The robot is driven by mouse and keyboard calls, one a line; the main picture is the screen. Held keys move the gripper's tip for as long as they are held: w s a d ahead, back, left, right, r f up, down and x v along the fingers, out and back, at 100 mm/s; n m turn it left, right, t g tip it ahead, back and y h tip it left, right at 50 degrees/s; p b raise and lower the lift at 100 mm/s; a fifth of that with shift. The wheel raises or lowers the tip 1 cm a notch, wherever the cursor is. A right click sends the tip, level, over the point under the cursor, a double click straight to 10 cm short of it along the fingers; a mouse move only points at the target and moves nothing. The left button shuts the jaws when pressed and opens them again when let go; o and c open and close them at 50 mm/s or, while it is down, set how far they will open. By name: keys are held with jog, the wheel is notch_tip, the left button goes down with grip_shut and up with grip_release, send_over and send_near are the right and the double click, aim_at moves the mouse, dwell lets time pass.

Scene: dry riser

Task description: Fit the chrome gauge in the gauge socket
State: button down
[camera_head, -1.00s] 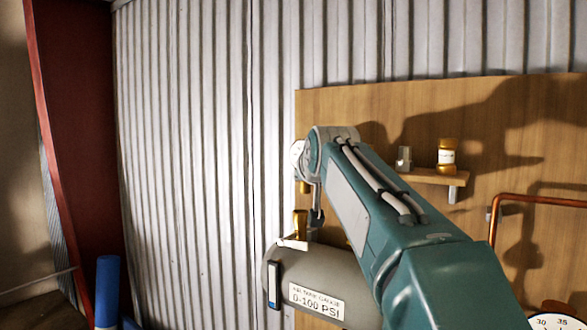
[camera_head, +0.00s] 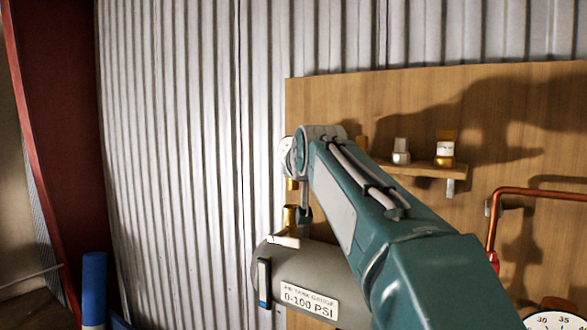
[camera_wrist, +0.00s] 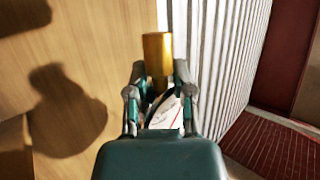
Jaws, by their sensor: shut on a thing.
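The gauge (camera_head: 287,157), with a white dial seen nearly edge-on, is at the arm's far end in the head view. A short brass piece shows below it. The gauge socket (camera_head: 290,217) appears as an upright brass fitting on the grey tank, under the gauge with a small visible gap. My gripper (camera_wrist: 160,98) is shut on the gauge, whose white dial (camera_wrist: 166,112) shows between the fingers in the wrist view. A brass cylinder (camera_wrist: 157,58) stands beyond the fingertips; I cannot tell whether it is stem or socket. My arm hides most of the grip in the head view.
The tank (camera_head: 275,257) bears a 0-100 PSI label (camera_head: 309,301). A wooden panel (camera_head: 350,95) has a small shelf (camera_head: 425,170) with a silver fitting (camera_head: 401,151) and a labelled brass fitting (camera_head: 445,150). A copper pipe (camera_head: 535,193) runs at right. Corrugated wall (camera_head: 190,160) stands behind.

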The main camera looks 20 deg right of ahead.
jog(key=shift+a+f, duration=0.55)
jog(key=shift+f, duration=0.15)
jog(key=shift+d+f, duration=0.35)
jog(key=shift+f, duration=0.35)
jog(key=shift+a+f, duration=0.15)
jog(key=shift+f, duration=1)
jog(key=shift+c, duration=2)
grip_release()
